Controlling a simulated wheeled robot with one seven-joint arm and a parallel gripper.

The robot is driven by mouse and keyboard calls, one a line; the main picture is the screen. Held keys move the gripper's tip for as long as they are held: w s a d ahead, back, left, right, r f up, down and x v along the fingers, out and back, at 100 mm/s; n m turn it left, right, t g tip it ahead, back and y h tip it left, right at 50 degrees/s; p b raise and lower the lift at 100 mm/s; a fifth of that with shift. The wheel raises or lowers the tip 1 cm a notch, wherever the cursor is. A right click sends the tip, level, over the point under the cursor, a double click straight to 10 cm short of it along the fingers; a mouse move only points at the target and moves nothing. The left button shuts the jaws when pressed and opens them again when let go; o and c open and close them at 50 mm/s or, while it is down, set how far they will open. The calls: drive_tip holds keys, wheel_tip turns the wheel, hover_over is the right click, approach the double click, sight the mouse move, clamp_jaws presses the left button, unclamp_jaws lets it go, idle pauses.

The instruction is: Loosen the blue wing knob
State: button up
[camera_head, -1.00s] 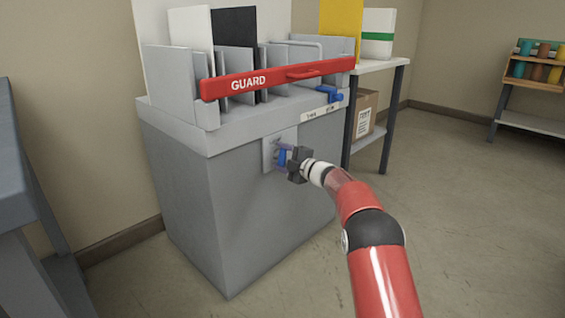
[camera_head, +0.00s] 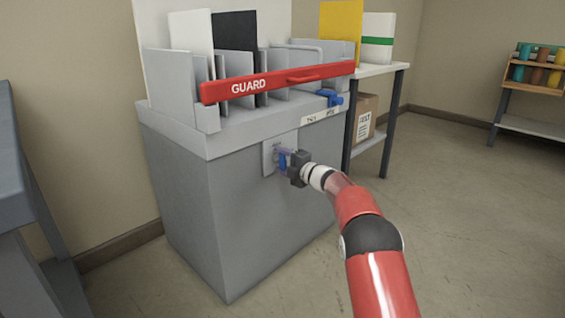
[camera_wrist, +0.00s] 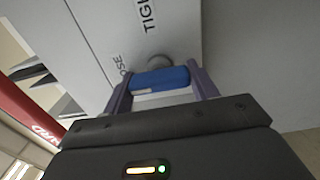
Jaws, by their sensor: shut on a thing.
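The blue wing knob (camera_head: 282,161) sits on a pale plate (camera_head: 268,158) on the front of the grey machine. It shows in the wrist view (camera_wrist: 160,79) as a blue bar in front of a round grey hub. My gripper (camera_head: 286,158) is shut on the knob, with one purple finger at each end of the bar in the wrist view (camera_wrist: 160,90). The plate behind carries lettering, partly cut off, reading "TIGH" and "OSE". In the head view the gripper hides part of the knob.
A red bar marked GUARD (camera_head: 275,80) crosses the machine's top. A second blue part (camera_head: 330,98) sits near its right end. A table (camera_head: 385,70) with a carton (camera_head: 366,117) under it stands to the right. A grey bench (camera_head: 12,160) is at the left. Floor is open at right.

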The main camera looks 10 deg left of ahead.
drive_tip(key=o, duration=1)
drive_tip(key=shift+c, duration=0.2)
drive_tip(key=v, duration=0.7)
drive_tip(key=shift+s+d, duration=0.3)
